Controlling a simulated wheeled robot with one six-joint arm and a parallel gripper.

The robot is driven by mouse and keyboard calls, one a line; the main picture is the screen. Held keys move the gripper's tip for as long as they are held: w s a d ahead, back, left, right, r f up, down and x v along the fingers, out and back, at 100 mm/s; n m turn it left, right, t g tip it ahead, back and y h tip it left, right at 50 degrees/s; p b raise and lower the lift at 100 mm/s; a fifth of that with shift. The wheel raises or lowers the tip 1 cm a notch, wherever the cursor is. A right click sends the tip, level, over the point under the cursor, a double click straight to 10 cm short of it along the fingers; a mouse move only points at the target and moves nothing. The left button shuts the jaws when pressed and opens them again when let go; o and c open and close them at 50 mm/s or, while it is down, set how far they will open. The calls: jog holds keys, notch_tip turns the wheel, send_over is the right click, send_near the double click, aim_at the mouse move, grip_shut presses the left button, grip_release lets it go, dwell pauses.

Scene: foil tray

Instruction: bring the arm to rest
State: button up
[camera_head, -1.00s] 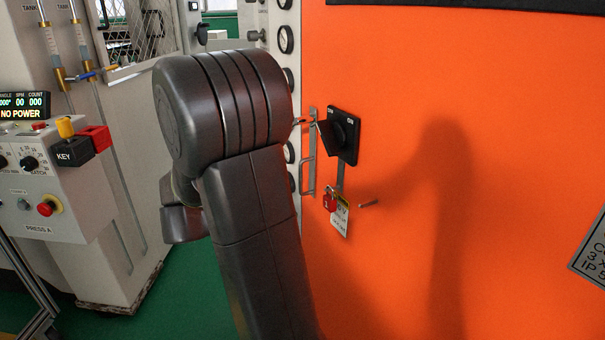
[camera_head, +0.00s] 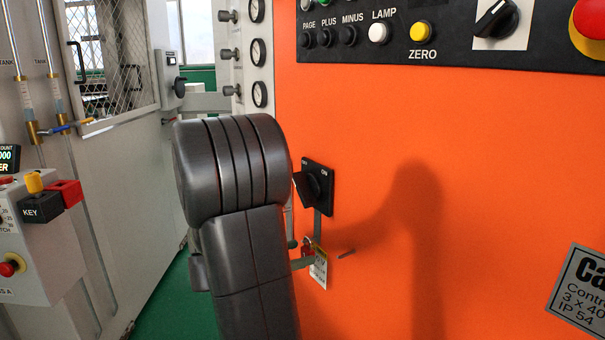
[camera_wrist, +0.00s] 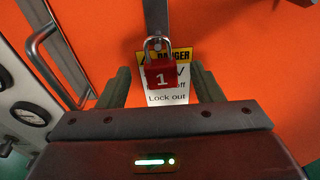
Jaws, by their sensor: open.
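My gripper (camera_wrist: 160,72) is open in the wrist view. Its two dark fingers stand to the left and right of a red padlock (camera_wrist: 164,76) marked 1, with gaps between. The padlock's shackle is at the lower end of a grey metal strip (camera_wrist: 156,20). A white and yellow danger tag (camera_wrist: 168,98) hangs behind the padlock. In the head view my arm (camera_head: 240,190) rises in front of the orange panel and hides most of the gripper. The tag (camera_head: 319,268) shows just right of the arm, below a black rotary switch (camera_head: 318,188).
A metal handle (camera_wrist: 38,50) stands left of the gripper. A grey press box (camera_head: 30,255) is at far left. Green floor shows between.

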aim_at(304, 251)
jog(key=shift+x, duration=1.7)
jog(key=shift+r, duration=0.1)
